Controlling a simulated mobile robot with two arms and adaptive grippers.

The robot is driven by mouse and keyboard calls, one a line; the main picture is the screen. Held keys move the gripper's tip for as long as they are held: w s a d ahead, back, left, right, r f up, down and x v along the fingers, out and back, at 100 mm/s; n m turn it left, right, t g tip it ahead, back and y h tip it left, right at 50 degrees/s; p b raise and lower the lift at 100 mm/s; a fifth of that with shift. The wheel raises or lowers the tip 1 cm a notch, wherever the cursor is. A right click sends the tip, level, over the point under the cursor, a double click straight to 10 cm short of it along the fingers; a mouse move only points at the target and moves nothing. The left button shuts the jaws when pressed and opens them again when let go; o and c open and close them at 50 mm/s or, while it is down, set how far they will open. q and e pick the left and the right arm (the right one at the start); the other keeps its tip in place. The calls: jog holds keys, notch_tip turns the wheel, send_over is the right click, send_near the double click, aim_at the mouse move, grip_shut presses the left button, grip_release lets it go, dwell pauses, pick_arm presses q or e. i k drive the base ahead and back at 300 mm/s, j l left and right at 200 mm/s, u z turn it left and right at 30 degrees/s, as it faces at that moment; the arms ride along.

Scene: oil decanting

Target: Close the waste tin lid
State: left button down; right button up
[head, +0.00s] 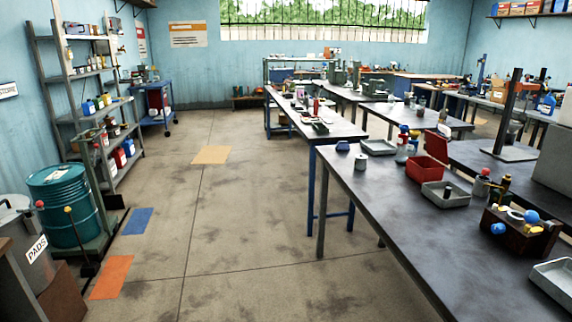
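No label in view names a waste tin. On the dark workbench at right, a red box-like tin (427,171) has a red panel standing up at its back right, which looks like a raised lid (436,146). At the left edge, a grey metal bin (13,226) with a rounded top is cut off by the frame. A white "PADS" label (37,249) is beside it; I cannot tell how the bin's lid stands. Neither of my grippers is in view.
Grey trays (447,195), bottles and a brown wooden holder (521,233) crowd the workbench (390,230). A teal drum (66,205) stands at left near shelving (88,100). The concrete floor (230,225) between is clear, with flat coloured patches.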

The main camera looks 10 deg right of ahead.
aim_at(436, 143)
jog(key=i+z, duration=0.4)
jog(key=i, duration=0.15)
jog(key=i+j+z, duration=0.3)
jog(key=i+z, duration=0.15)
jog(key=i+j+z, duration=0.4)
jog(key=i, duration=0.15)
